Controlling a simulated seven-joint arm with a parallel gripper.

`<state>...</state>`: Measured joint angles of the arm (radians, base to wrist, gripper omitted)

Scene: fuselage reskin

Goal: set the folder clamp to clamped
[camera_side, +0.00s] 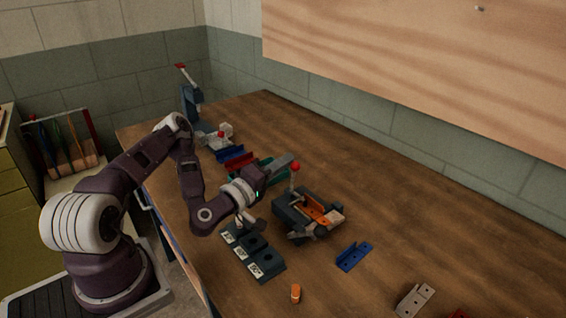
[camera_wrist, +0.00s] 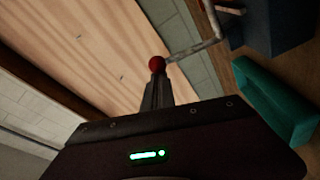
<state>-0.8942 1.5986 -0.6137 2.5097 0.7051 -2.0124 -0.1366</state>
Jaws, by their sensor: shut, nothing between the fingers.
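The folder clamp appears to be the dark grey block fixture (camera_side: 286,207) right of centre, with an orange strip (camera_side: 318,215) in it. Its lever rises upright to a red ball knob (camera_side: 295,167) in the side view. My gripper (camera_side: 292,159) reaches in from the left, with its fingers close beside the knob. In the wrist view the shut fingers (camera_wrist: 157,84) point at the red knob (camera_wrist: 157,64), which sits at their tips; I cannot tell whether they touch. The grey lever rod (camera_wrist: 195,49) runs right from the knob and bends. Nothing is held.
A teal part (camera_wrist: 272,100) lies beside the fixture. A dark block with white labels (camera_side: 253,251) stands in front, near a blue bracket (camera_side: 353,256) and an orange cylinder (camera_side: 295,293). A red-handled tool (camera_side: 190,98) stands at the back.

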